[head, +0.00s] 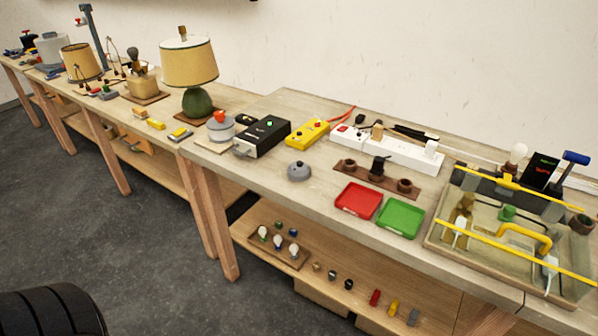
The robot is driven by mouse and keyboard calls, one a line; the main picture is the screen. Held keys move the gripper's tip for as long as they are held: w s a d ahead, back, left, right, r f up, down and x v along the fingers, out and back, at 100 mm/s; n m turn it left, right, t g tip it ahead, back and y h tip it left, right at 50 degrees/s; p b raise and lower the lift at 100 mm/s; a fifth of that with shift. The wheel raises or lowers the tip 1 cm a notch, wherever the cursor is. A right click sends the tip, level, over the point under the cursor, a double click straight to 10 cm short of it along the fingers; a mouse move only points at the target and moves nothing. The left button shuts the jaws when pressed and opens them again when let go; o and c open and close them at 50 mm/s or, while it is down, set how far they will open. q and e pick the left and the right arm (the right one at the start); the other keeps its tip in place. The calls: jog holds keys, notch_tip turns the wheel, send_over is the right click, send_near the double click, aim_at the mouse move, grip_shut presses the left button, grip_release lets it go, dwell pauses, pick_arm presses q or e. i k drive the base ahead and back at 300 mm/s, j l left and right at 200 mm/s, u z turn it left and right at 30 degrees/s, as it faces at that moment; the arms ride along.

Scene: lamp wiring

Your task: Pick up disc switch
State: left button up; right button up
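A small grey round piece with a knob on top (299,171), which looks like the disc switch, sits near the front edge of the workbench (262,172). It stands apart from other things, in front of a black box (262,136) and left of a red tray (359,200). Neither of my grippers shows in the head view.
A green tray (400,216) lies beside the red one. Behind are a brown socket board (375,178), a white power strip (388,148) and a yellow box (307,132). A shaded lamp (189,64) stands left. A clear-sided case (500,250) with yellow bars fills the right.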

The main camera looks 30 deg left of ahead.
aim_at(298, 174)
jog(key=i+j, duration=0.1)
jog(key=j, duration=1.45)
jog(key=i+j+z, duration=0.1)
jog(key=j, duration=1.5)
